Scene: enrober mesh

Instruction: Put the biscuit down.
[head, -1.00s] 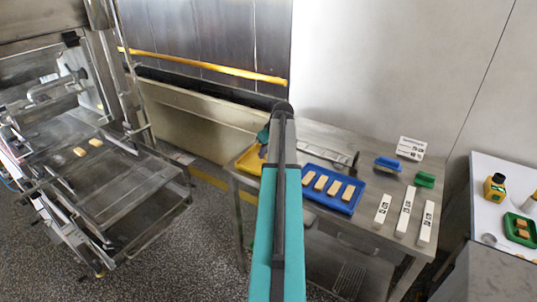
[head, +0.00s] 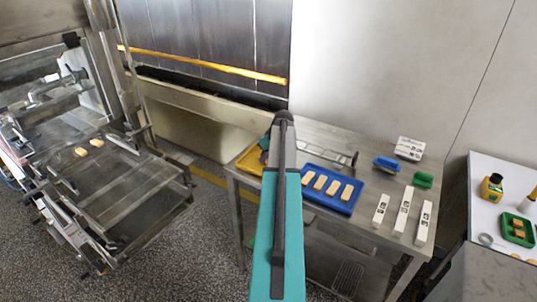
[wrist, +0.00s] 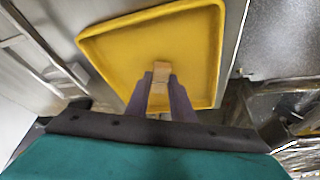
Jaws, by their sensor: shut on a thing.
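In the wrist view my gripper (wrist: 160,89) is shut on a tan biscuit (wrist: 161,68), which sticks out past the fingertips. The biscuit is over the floor of a yellow tray (wrist: 115,50). I cannot tell whether it touches the tray floor. In the head view the yellow tray (head: 249,161) shows only in part at the left end of the steel table, behind my arm. The biscuit and fingertips are hidden there by my arm.
A blue tray (head: 331,203) with several biscuits stands right of my arm on the steel table (head: 330,139). White labelled strips, a blue holder (head: 386,163) and a green holder (head: 423,180) lie further right. The mesh conveyor (head: 125,185) stands at the left.

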